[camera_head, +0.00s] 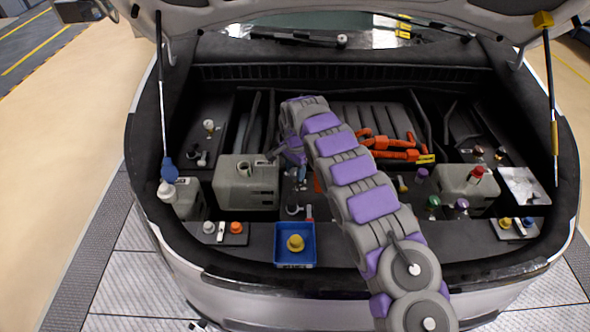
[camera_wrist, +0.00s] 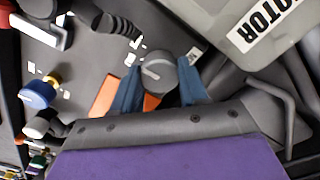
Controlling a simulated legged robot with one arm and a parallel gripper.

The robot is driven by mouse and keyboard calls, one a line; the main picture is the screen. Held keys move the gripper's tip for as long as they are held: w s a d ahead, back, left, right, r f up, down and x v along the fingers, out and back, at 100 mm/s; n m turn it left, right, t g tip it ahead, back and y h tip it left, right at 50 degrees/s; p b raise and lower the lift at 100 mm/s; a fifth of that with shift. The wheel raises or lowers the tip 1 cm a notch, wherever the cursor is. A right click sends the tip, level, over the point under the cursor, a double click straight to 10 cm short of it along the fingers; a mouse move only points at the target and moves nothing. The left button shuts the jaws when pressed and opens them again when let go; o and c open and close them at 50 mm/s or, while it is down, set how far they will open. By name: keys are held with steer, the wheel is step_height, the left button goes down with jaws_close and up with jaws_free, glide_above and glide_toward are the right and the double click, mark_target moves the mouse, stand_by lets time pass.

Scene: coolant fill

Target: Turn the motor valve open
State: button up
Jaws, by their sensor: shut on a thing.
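A round grey valve knob (camera_wrist: 158,74) with a pale line across its face shows in the wrist view; I take it to be the motor valve. My gripper (camera_wrist: 158,88) has its blue fingers on either side of the knob, shut on it. An orange plate (camera_wrist: 108,95) lies under and beside the knob. In the head view my gripper (camera_head: 299,178) is low beside the grey tank (camera_head: 235,185), and the knob itself cannot be made out there.
A blue tray (camera_head: 274,262) holding a yellow cap stands on the front ledge. Orange cables (camera_head: 398,153) lie right of my arm. A second grey tank (camera_head: 455,187) with a red cap is farther right.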

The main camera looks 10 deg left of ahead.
steer(key=c, duration=0.3)
steer(key=shift+c, duration=0.2)
steer(key=shift+r+p, duration=0.1)
steer(key=shift+p, duration=0.2)
steer(key=n+p, duration=0.2)
steer(key=shift+r+n+p, duration=0.15)
steer(key=shift+n+p, duration=0.2)
steer(key=shift+n, duration=0.05)
steer(key=n+p, duration=0.4)
steer(key=n, duration=0.1)
steer(key=shift+w+a, duration=0.1)
steer(key=n+p, duration=0.2)
steer(key=n, duration=0.3)
steer(key=shift+n+p, duration=0.3)
steer(key=shift+n, duration=0.1)
steer(key=shift+n+p, duration=0.55)
steer(key=shift+n, duration=1.45)
